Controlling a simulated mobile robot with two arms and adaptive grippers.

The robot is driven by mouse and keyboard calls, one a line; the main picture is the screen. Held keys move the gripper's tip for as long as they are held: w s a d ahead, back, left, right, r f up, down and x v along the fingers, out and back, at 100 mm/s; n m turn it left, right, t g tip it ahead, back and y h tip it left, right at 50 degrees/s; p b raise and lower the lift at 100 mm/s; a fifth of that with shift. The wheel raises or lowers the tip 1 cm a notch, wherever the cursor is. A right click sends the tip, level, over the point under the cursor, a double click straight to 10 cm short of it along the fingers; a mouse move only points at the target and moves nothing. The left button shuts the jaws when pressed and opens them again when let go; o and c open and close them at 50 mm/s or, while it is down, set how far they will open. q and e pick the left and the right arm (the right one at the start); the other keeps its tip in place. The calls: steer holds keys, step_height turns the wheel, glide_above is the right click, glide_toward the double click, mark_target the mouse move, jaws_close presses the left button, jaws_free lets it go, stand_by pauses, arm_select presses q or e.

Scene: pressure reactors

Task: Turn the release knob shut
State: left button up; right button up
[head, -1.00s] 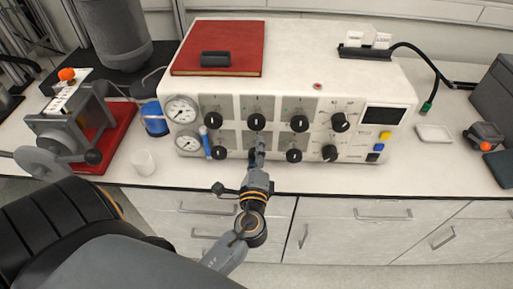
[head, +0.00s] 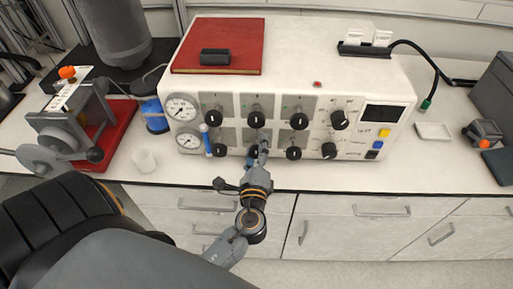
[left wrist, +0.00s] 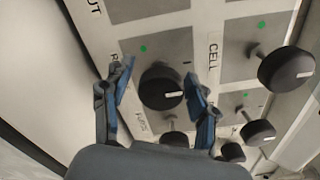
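The console's front panel holds two rows of black knobs. My left gripper (head: 257,153) is at the lower middle knob (head: 252,150), which it partly hides in the head view. In the left wrist view, a black knob (left wrist: 161,87) with a white pointer mark lies between the two blue-padded fingers of my left gripper (left wrist: 160,76). The fingers are spread, one on each side, with a visible gap at least on the left side. The pointer mark points to the right in that view. The label by this knob is partly hidden and I cannot read it whole. My right gripper is out of view.
Neighbouring knobs (left wrist: 286,69) stand close by. A blue-capped stick (head: 207,140) stands left of the lower knobs, near two gauges (head: 181,108). A white cup (head: 144,160) stands at the counter's left front. A red book (head: 218,40) lies on the console.

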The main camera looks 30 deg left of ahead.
arm_select(q)
steer(key=v, duration=1.2)
steer(key=shift+f, duration=0.1)
stand_by(0.4)
steer(key=s+d+f+n+g+h, duration=0.1)
steer(key=s+f+g+h, duration=0.15)
steer(key=f, duration=0.85)
steer(key=s+d+f+n+g+h, duration=0.1)
steer(key=s+f+g+h, duration=0.15)
steer(key=f, duration=0.95)
steer(key=s+d+f+n+g+h, duration=0.1)
steer(key=s+f+g, duration=0.15)
steer(key=f, duration=0.85)
steer(key=s+a+f+n+g+h, duration=0.3)
steer(key=s+f+n+g, duration=0.4)
steer(key=s+f+n, duration=0.5)
steer(key=s+f, duration=0.5)
steer(key=s, duration=0.3)
steer(key=shift+s+a, duration=0.35)
steer(key=shift+f, duration=0.1)
